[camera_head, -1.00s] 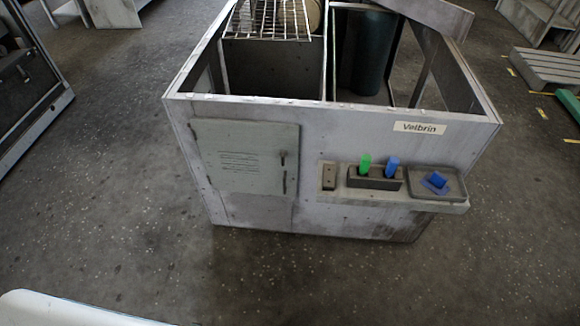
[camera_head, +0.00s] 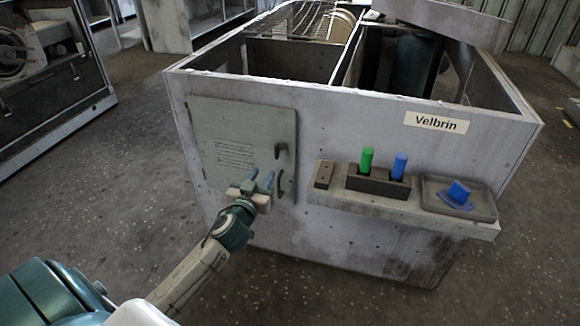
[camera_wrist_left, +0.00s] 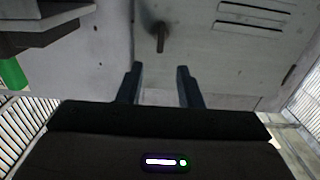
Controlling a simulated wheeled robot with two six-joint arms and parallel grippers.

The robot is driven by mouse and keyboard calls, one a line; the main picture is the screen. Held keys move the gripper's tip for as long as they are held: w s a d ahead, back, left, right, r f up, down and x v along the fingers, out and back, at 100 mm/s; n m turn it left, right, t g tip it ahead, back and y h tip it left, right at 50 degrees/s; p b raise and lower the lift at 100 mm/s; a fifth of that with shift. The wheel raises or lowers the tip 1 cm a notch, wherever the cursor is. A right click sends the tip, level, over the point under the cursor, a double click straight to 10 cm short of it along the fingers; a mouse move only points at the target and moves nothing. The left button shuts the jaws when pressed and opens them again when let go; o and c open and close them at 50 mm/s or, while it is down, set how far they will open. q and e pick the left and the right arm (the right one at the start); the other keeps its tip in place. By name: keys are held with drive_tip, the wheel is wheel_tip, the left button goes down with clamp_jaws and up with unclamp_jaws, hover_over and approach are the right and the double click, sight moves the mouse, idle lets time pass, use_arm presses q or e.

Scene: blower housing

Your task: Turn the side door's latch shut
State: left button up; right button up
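The side door (camera_head: 237,148) is a grey-green panel on the left of the housing's front, lying flush in its frame. Its latch (camera_head: 281,149) is a small dark handle near the door's right edge. A second dark handle (camera_head: 280,184) sits below it. My left gripper (camera_head: 262,180) is in front of the door, close to the lower handle. In the left wrist view its two fingers (camera_wrist_left: 158,72) are apart with nothing between them. A dark handle (camera_wrist_left: 160,38) stands out just beyond the fingertips. My right gripper is not in view.
The open-topped housing (camera_head: 350,235) carries a Velbrin label (camera_head: 436,122).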

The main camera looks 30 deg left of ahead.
sight(276, 152)
use_arm(q)
drive_tip(key=x, duration=1)
drive_tip(key=shift+w+a, duration=0.2)
drive_tip(key=shift+w, duration=0.1)
clamp_jaws()
